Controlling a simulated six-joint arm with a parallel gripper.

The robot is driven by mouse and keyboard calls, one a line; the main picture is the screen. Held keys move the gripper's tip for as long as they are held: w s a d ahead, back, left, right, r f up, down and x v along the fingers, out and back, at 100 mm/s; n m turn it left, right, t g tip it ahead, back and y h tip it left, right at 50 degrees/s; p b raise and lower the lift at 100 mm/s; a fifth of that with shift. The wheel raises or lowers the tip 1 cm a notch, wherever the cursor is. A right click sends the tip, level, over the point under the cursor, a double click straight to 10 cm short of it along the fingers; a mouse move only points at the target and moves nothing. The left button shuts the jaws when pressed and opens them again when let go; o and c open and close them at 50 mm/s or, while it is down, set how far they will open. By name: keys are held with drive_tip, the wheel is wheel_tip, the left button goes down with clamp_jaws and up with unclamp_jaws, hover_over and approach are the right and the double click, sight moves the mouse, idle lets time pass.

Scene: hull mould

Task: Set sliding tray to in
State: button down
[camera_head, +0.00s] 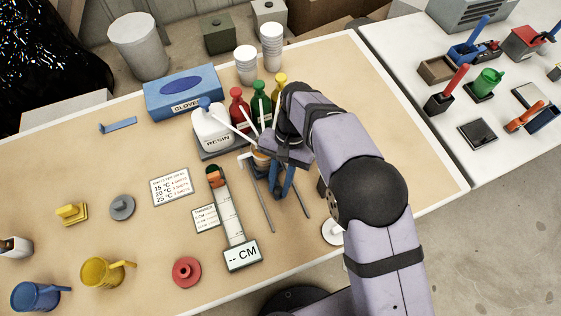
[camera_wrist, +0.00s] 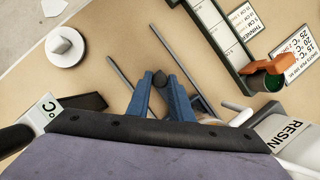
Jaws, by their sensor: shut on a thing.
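Two thin grey rails (camera_head: 262,207) lie on the table under my gripper and also show in the wrist view (camera_wrist: 130,82). A small cup (camera_head: 261,159) with an orange-brown band stands at the far end of the rails, partly covered by my wrist. My gripper (camera_head: 281,190) points down over the rails with its blue fingers close together. In the wrist view its fingertips are shut on a dark round knob (camera_wrist: 160,78), which I take to be the tray's handle.
The white resin container (camera_head: 212,132) with its pump stands close behind on the left, beside red, green and yellow bottles (camera_head: 260,105). A ruler-like scale (camera_head: 230,215) marked CM lies left of the rails. A white disc (camera_head: 332,232) lies to the right.

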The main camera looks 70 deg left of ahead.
drive_tip(key=c, duration=1.6)
unclamp_jaws()
drive_tip(key=shift+a+r, duration=0.1)
drive_tip(key=shift+a, duration=0.25)
drive_tip(key=shift+d, duration=0.1)
drive_tip(key=shift+w, duration=0.1)
drive_tip(key=b+v, duration=0.1)
drive_tip(key=v, duration=0.6)
drive_tip(key=shift+r, duration=0.2)
